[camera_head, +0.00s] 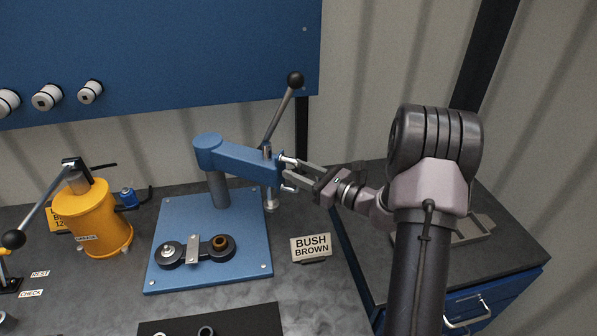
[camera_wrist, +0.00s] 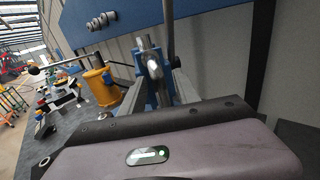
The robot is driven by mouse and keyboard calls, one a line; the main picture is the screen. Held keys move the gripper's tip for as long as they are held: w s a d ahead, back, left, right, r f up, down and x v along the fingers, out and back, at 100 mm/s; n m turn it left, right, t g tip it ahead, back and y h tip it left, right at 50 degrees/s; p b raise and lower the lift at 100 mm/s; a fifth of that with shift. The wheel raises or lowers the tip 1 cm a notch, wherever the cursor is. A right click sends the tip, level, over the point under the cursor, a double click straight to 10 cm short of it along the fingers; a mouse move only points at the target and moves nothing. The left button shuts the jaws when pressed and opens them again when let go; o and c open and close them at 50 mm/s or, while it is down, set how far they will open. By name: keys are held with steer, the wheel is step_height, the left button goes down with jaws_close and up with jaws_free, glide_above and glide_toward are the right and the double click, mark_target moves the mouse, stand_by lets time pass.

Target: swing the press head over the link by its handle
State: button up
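The blue press has a swinging head (camera_head: 240,159) on a column. The head points right, and its silver spindle (camera_head: 270,192) is at the base plate's right edge, away from the link. A lever handle (camera_head: 281,112) with a black ball rises from the head's end. My gripper (camera_head: 287,174) is at the head's right end, fingers spread apart. Whether they touch the head is unclear. The wrist view shows the head (camera_wrist: 185,87) partly hidden.
A yellow jack-like device (camera_head: 98,218) with a lever stands left of the press. A "BUSH BROWN" sign (camera_head: 311,247) stands right of the base plate. A dark mat (camera_head: 245,321) lies in front. A blue panel (camera_head: 180,50) with white rolls hangs behind.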

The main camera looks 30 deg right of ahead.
jaws_close()
stand_by(1.3)
